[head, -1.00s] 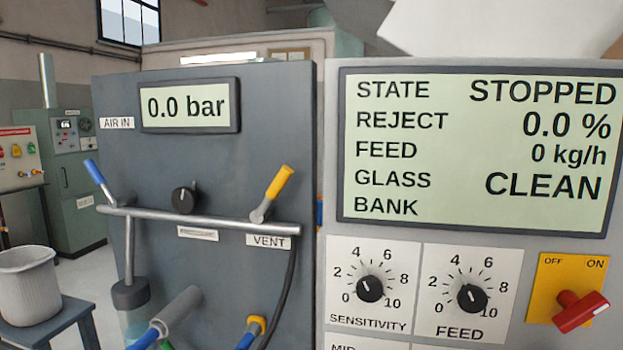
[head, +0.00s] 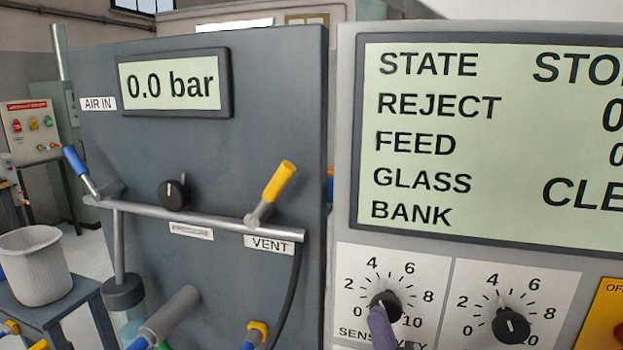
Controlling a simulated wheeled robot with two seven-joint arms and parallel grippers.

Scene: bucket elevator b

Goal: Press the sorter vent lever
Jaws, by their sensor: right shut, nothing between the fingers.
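The vent lever (head: 278,184) has a yellow handle on a short metal stem. It stands at the right end of the silver pipe, above the VENT label (head: 269,244), and tilts up to the right. The display above left reads 0.0 bar. My right gripper (head: 379,318) shows only as a purple tip at the bottom edge, in front of the sensitivity knob. It is shut and empty, below and to the right of the lever and apart from it. Most of it is out of frame. My left gripper is not in view.
A blue-handled lever (head: 80,170) stands at the pipe's left end, with a black knob (head: 173,194) between. The sorter screen (head: 500,140) and dials fill the right side. A grey cylinder (head: 170,316) juts out below the pipe. A white bin (head: 33,265) stands at left.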

